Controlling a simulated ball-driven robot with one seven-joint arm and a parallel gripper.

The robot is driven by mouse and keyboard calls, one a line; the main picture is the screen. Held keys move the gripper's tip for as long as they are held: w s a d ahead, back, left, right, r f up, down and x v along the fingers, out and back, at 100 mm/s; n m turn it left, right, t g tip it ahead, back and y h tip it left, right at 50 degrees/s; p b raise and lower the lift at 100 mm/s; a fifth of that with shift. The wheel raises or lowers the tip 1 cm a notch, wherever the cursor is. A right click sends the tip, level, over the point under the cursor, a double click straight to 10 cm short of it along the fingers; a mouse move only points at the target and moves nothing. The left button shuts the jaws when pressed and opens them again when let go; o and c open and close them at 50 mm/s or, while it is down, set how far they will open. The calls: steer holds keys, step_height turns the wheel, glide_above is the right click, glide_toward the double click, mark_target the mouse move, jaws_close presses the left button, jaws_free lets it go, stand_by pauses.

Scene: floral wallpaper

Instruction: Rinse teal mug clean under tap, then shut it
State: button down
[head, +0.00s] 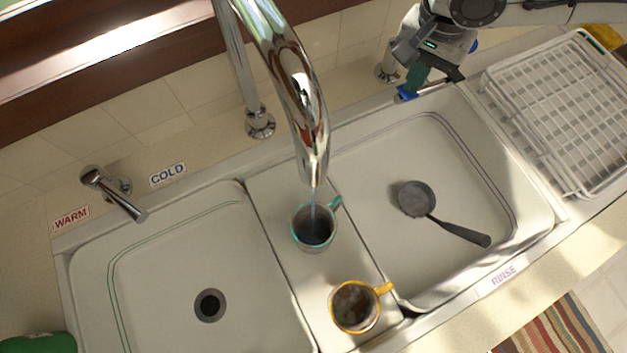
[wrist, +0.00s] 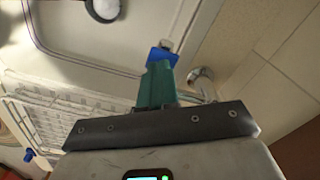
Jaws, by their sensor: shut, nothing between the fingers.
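The teal mug (head: 302,238) stands upright on the divider between the two basins, under the chrome tap spout (head: 312,150). A thin stream of water runs from the spout into it. Its inside looks dark; whether that is dirt or water I cannot tell. My gripper (head: 405,93) is shut and empty at the back edge of the right basin, next to a chrome tap handle (head: 384,74) that it partly hides. In the wrist view my blue-tipped gripper (wrist: 163,55) is shut, with the chrome handle (wrist: 201,77) just right of it. The mug is not in the wrist view.
A second tap handle (head: 115,190) stands at the left between WARM and COLD labels. A yellow mug (head: 355,306) with dark residue stands at the divider's front. A dark ladle (head: 417,199) lies in the right basin. A white rack (head: 570,110) fills the right. The left basin is empty.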

steer(key=shift+f, duration=0.35)
step_height(320, 180, up, 3)
steer(key=p, duration=0.3)
steer(key=shift+r, duration=0.2)
steer(key=p, duration=0.3)
glide_above(459, 73)
steer(key=shift+a+f, duration=0.1)
steer(key=shift+w, duration=0.1)
steer(key=shift+f+b, duration=1.1)
steer(key=shift+f, duration=1.35)
steer(key=shift+f+p, duration=0.2)
steer(key=shift+p, duration=0.1)
